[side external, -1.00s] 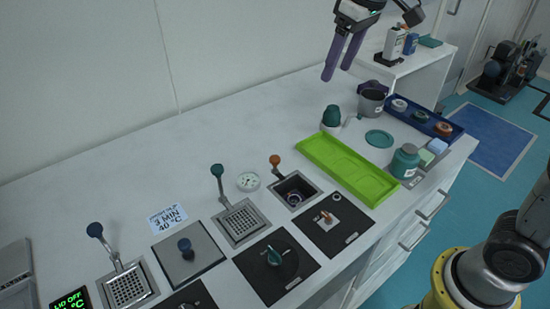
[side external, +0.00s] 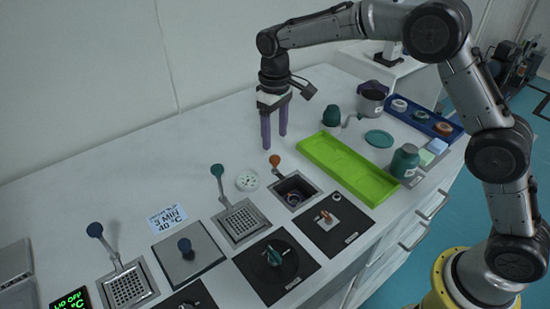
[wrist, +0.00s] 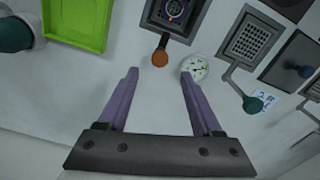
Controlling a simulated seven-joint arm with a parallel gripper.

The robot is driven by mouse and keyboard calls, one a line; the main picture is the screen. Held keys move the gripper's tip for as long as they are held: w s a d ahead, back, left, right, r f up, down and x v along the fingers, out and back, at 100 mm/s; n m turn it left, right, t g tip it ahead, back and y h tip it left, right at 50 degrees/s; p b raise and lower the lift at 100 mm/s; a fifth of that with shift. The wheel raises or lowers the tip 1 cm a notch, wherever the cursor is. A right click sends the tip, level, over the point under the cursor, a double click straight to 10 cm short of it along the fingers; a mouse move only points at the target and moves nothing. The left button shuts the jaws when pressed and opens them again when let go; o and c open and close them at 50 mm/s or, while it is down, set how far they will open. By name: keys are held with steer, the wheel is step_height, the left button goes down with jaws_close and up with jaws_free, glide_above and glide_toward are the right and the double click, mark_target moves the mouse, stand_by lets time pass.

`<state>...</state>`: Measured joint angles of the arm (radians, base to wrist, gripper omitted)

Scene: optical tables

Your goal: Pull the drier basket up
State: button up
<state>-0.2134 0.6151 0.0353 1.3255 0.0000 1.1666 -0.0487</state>
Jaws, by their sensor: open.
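Several wells have knobbed handles, and no label shows which is the drier. The orange-knobbed handle (side external: 275,160) rises from an open square well (side external: 316,190) with a dark ringed item inside; the knob also shows in the wrist view (wrist: 160,58). A mesh basket (side external: 243,223) with a teal-knobbed handle (side external: 217,170) sits to its left, and a blue-knobbed mesh basket (side external: 128,288) farther left. My gripper (side external: 275,140) is open and empty, pointing down behind the orange knob. In the wrist view the orange knob appears just beyond the gap between my fingertips (wrist: 159,73).
A round white dial (side external: 248,181) lies between the teal and orange handles. A green tray (side external: 310,150), a teal jar (side external: 404,161) and a grey pot (side external: 371,102) stand to the right. A blue-knobbed lid (side external: 200,262) lies at left. The counter behind is clear.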

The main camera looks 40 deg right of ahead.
mark_target(275, 158)
step_height(275, 158, down, 8)
steer(key=shift+f, duration=0.25)
jaws_close()
stand_by(0.4)
steer(key=shift+r, duration=0.1)
stand_by(1.0)
